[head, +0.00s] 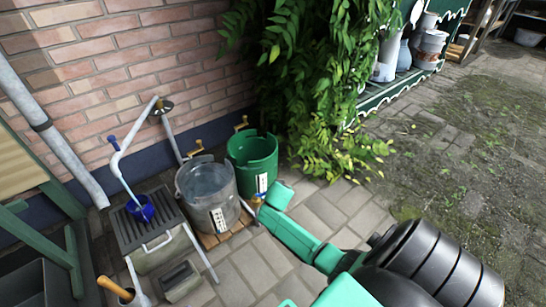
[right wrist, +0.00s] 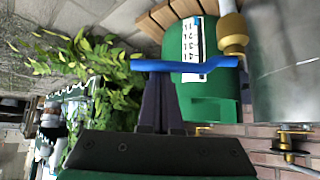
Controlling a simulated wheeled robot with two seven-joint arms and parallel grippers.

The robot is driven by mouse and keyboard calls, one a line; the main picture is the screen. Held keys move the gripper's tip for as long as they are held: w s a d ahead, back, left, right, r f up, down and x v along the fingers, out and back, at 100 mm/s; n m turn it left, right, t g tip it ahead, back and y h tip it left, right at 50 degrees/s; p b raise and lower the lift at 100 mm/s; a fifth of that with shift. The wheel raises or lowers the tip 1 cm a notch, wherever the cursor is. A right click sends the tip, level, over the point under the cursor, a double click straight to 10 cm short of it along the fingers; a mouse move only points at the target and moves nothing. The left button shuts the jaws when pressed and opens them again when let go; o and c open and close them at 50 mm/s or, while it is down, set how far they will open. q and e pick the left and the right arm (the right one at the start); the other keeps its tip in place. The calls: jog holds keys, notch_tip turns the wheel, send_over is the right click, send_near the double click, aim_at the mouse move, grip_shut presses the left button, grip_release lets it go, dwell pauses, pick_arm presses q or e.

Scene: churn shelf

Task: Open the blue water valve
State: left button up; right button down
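The blue valve lever (right wrist: 185,63) is a long flat bar on a brass tap (right wrist: 232,35) at the grey metal tub (right wrist: 285,70). In the head view the tub (head: 209,195) stands beside a green tub (head: 252,162), and the small brass tap (head: 256,203) shows at its lower right. My right gripper (right wrist: 162,78) has its two dark fingers close together at the middle of the lever. The lever hides the fingertips, and contact is hard to judge. In the head view my right gripper (head: 275,195) reaches the tap from the lower right. My left gripper is not in view.
Both tubs stand on a wooden slatted base (head: 225,235) near a brick wall. A slatted stand (head: 150,222) with a blue cup (head: 140,210) is at the left. Leafy vines (head: 310,80) hang behind the green tub. Paving to the right is clear.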

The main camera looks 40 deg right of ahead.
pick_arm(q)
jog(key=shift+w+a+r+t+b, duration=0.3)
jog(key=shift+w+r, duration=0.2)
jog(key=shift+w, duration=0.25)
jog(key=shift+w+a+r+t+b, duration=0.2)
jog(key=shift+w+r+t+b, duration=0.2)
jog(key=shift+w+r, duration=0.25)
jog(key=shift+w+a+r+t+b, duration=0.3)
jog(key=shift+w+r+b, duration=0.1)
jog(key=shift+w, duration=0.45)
pick_arm(e)
jog(key=s+a+m+g+h, duration=0.2)
jog(key=s+a+m+g, duration=0.1)
jog(key=a+m, duration=0.4)
jog(key=shift+g+h, duration=0.3)
jog(key=shift+g, duration=0.5)
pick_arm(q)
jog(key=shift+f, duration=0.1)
pick_arm(e)
jog(key=shift+s, duration=0.1)
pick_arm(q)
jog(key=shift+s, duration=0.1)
